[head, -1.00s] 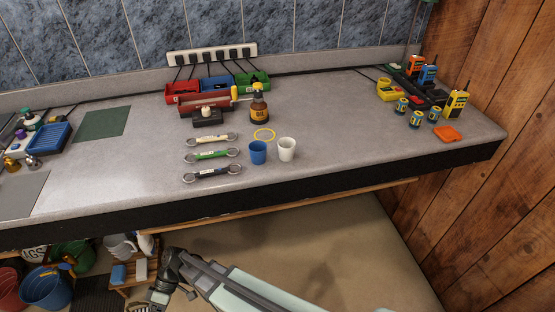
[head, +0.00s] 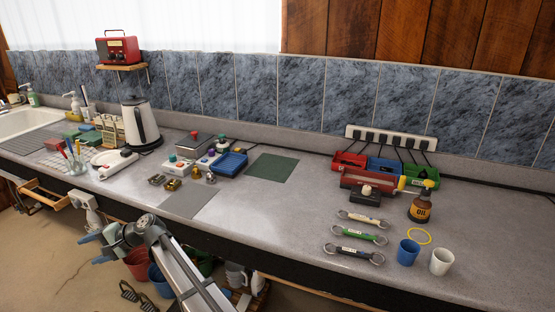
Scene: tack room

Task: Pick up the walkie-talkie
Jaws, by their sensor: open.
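No walkie-talkie shows in the head view now; the right end of the counter is outside the picture. My gripper (head: 96,249) is at the lower left, in front of the counter's front edge and apart from the things on it. Its two blue-tipped fingers point left and are spread, with nothing seen between them.
Buckets (head: 138,264) stand below. The counter's middle front is clear.

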